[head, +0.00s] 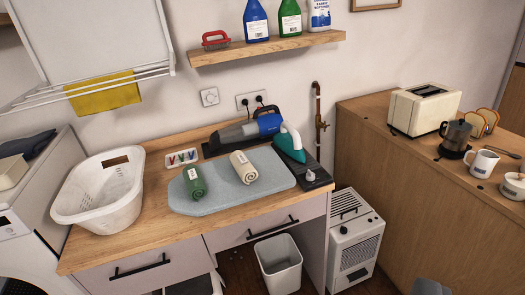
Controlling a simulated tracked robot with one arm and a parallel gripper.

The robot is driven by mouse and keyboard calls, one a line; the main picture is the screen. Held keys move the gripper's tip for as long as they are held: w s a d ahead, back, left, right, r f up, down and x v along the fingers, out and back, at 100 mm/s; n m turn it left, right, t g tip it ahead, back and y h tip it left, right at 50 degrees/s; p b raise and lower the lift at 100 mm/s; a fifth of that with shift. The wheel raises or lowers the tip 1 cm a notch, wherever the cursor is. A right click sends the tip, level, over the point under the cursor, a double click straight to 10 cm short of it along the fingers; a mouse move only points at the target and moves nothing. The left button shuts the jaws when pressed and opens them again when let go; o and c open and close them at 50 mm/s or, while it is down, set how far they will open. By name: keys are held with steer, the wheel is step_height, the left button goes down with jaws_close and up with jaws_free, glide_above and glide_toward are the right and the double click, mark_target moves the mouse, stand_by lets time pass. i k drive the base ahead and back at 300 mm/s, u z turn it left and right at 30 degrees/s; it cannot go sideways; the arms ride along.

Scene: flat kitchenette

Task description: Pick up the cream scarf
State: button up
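The cream scarf (243,167) is rolled up with a pale label band. It lies on a light blue-grey ironing pad (222,206) on the wooden counter, right of a rolled green scarf (195,184). The two rolls are apart. Nothing touches the cream scarf from above. My gripper is not recognisable in the head view. A small grey shape (430,287) is cut off at the bottom edge, and I cannot tell what it is.
A teal iron (289,146) and a blue-grey handheld vacuum (245,130) sit behind the scarf. A white laundry basket (101,196) stands left. A shelf (265,49) with bottles hangs above. A bin (279,266) and white heater (354,240) stand below right.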

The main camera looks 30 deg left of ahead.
mark_target(244, 169)
steer(key=u, duration=0.35)
steer(key=i, duration=1.05)
steer(key=u, duration=0.95)
steer(key=i, duration=0.35)
steer(key=u, duration=0.25)
